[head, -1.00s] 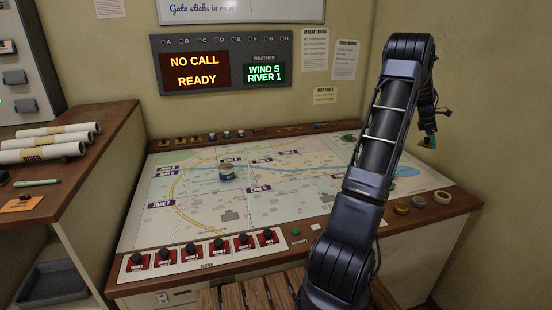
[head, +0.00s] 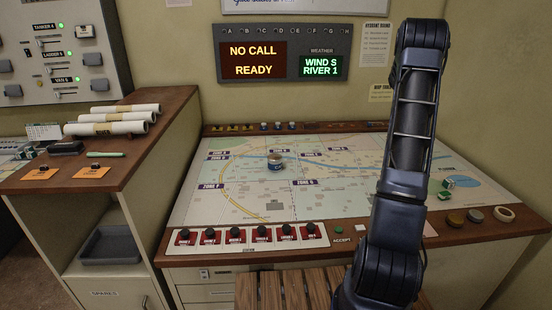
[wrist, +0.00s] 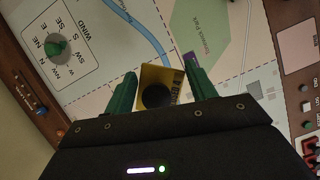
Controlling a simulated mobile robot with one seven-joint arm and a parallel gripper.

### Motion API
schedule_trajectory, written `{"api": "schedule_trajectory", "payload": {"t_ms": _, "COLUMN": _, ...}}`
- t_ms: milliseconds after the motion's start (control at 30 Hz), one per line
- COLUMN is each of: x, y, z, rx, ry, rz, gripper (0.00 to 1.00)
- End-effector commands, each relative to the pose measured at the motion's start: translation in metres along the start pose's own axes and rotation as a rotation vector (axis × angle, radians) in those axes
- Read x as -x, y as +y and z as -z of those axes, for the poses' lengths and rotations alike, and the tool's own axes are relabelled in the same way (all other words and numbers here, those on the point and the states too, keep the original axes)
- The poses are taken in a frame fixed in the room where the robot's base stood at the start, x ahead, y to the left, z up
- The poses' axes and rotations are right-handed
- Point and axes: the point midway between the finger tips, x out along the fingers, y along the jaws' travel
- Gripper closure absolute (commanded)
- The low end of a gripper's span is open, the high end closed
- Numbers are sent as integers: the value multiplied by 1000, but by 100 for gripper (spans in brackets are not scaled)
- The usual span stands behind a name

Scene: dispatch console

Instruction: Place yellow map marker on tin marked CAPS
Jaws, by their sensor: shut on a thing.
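The yellow map marker (wrist: 160,87), a yellow block with a round black part and partly hidden lettering, is between the green fingers of my gripper (wrist: 162,80) in the wrist view. The fingers are shut on it, and the printed map shows beyond it. In the head view my gripper and the marker are hidden behind my arm. A small round tin (head: 275,164) with a blue and white side stands upright on the left-middle of the map table (head: 320,195). Its lettering is too small to read. The tin does not show in the wrist view.
A row of red switches with black knobs (head: 236,236) lines the table's front edge. Round items (head: 475,214) and a tape-like ring (head: 505,213) lie on the right rim. Green pieces (head: 447,185) stand by the lake. Map around the tin is clear.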

Motion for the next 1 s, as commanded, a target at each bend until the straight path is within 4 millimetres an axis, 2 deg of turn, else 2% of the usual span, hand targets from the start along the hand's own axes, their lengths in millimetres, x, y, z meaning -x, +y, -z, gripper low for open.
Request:
{"api": "schedule_trajectory", "payload": {"t_ms": 33, "x": 11, "y": 6, "z": 22, "rx": 25, "ry": 0, "rz": -11, "gripper": 67}}
{"api": "schedule_trajectory", "payload": {"t_ms": 233, "x": 50, "y": 20, "z": 100, "rx": 109, "ry": 0, "rz": -45, "gripper": 67}}
{"api": "schedule_trajectory", "payload": {"t_ms": 467, "x": 95, "y": 25, "z": 190, "rx": 207, "ry": 0, "rz": -85, "gripper": 67}}
{"api": "schedule_trajectory", "payload": {"t_ms": 767, "x": 154, "y": 11, "z": 308, "rx": 335, "ry": 0, "rz": -137, "gripper": 67}}
{"api": "schedule_trajectory", "payload": {"t_ms": 1000, "x": 199, "y": -16, "z": 399, "rx": 437, "ry": -2, "rz": -179, "gripper": 67}}
